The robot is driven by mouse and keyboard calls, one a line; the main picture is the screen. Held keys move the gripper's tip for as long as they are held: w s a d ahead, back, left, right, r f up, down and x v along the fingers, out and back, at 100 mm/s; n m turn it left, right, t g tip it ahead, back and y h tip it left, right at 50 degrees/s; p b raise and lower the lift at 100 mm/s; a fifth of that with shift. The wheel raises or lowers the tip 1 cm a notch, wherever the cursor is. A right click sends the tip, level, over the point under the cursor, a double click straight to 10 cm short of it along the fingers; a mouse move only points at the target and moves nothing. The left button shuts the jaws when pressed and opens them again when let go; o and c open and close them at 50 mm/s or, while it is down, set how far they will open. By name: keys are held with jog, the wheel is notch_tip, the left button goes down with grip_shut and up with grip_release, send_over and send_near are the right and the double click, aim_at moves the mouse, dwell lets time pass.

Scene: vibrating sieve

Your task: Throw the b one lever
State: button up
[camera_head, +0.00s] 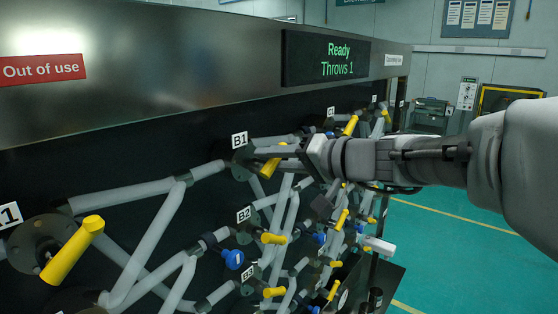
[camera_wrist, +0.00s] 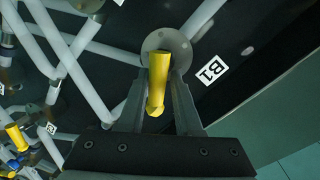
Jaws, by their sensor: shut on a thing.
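The B1 lever (camera_head: 268,167) is a yellow handle on a round dark hub, just below the white B1 label (camera_head: 239,139) in the head view. My gripper (camera_head: 284,158) reaches in from the right and is shut on this lever. In the wrist view the yellow B1 lever (camera_wrist: 157,84) stands between the two fingers of my gripper (camera_wrist: 157,100), with its round grey mount (camera_wrist: 166,45) behind it. The B1 label (camera_wrist: 211,70) shows to the right of the mount. The fingers partly hide the lever in the head view.
Grey pipes (camera_head: 130,196) cross the dark panel. Other yellow levers sit nearby, such as the lower-left one (camera_head: 72,250) and the B2 one (camera_head: 273,238). Blue knobs (camera_head: 234,259) stick out below. A display (camera_head: 330,58) reads "Ready, Throws 1". Open green floor (camera_head: 470,255) lies right.

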jog(key=shift+f, duration=0.2)
grip_shut()
